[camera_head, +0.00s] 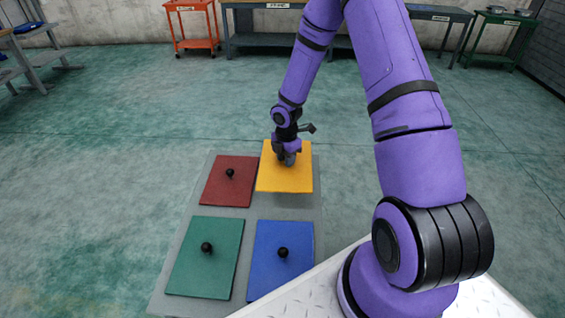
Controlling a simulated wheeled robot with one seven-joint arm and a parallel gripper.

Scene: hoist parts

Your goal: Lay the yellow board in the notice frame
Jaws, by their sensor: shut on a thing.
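The yellow board (285,179) is at the far right of a grey base sheet (232,211) on the floor. It looks slightly raised, with a shadow below its near edge. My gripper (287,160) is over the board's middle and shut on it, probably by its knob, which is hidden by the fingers. I cannot make out a notice frame for certain in this view.
A red board (230,188), a green board (205,262) and a blue board (281,265), each with a black knob, lie on the grey sheet. An orange cart (192,42), a long bench (264,40) and a green table (497,38) stand at the back. The floor between is clear.

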